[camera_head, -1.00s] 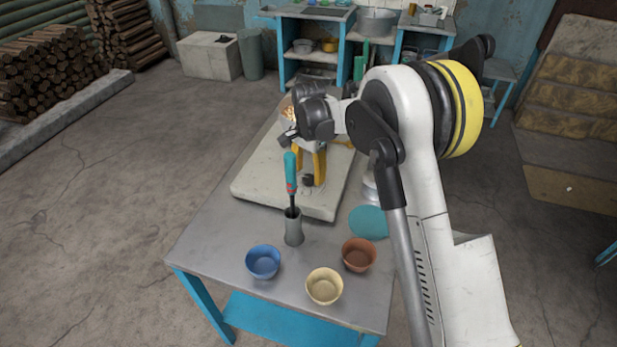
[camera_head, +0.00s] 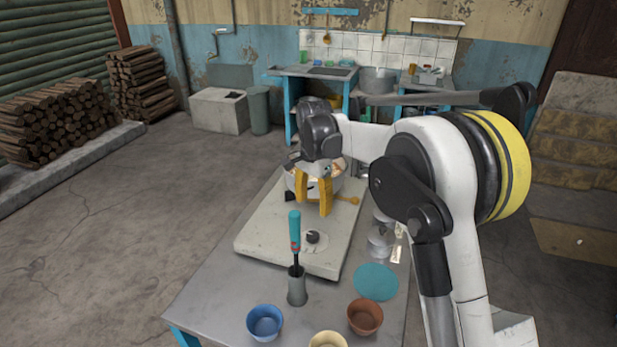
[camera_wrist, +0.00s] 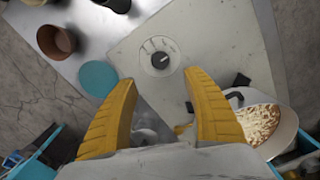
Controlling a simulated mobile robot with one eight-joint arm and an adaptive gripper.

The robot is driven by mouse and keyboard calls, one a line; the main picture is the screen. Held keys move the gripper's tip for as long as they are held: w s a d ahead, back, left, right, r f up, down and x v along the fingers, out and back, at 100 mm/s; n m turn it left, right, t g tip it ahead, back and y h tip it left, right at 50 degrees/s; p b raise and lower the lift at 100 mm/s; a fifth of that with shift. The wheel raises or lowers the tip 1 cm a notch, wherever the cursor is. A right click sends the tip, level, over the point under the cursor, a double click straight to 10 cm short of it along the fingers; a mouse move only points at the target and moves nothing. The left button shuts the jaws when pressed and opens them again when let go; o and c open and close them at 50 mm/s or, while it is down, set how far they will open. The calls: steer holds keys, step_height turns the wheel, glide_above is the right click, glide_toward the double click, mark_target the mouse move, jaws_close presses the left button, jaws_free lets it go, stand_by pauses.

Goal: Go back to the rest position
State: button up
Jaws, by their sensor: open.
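My gripper (camera_head: 312,203) is open and empty, with its two yellow fingers pointing down above the pale slab-like cooker (camera_head: 262,240). In the wrist view my gripper (camera_wrist: 163,80) has its fingers spread wide with nothing between them. The cooker's dark knob (camera_head: 312,237) lies nearer the camera than the fingers and apart from them; the knob (camera_wrist: 160,60) also shows beyond the fingertips in the wrist view. A pan (camera_wrist: 287,122) with pale brown food stands on the cooker, right of the fingers there. In the head view my gripper partly hides it.
A teal-handled tool (camera_head: 295,232) stands upright in a grey holder (camera_head: 297,288). Blue (camera_head: 265,322), brown (camera_head: 365,317) and cream (camera_head: 328,341) bowls and a teal disc (camera_head: 376,282) are on the table's near part. Open floor (camera_head: 110,230) lies left.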

steer(key=s+d+r+n+t, duration=0.35)
steer(key=s+d+r, duration=0.45)
steer(key=s+r, duration=0.45)
steer(key=s+d+f+n+t, duration=0.2)
steer(key=s+d, duration=0.1)
steer(key=s, duration=0.7)
steer(key=s+d+f+n+t, duration=0.1)
steer(key=s+d+f+n, duration=0.2)
steer(key=s, duration=0.7)
steer(key=shift+n+t, duration=0.35)
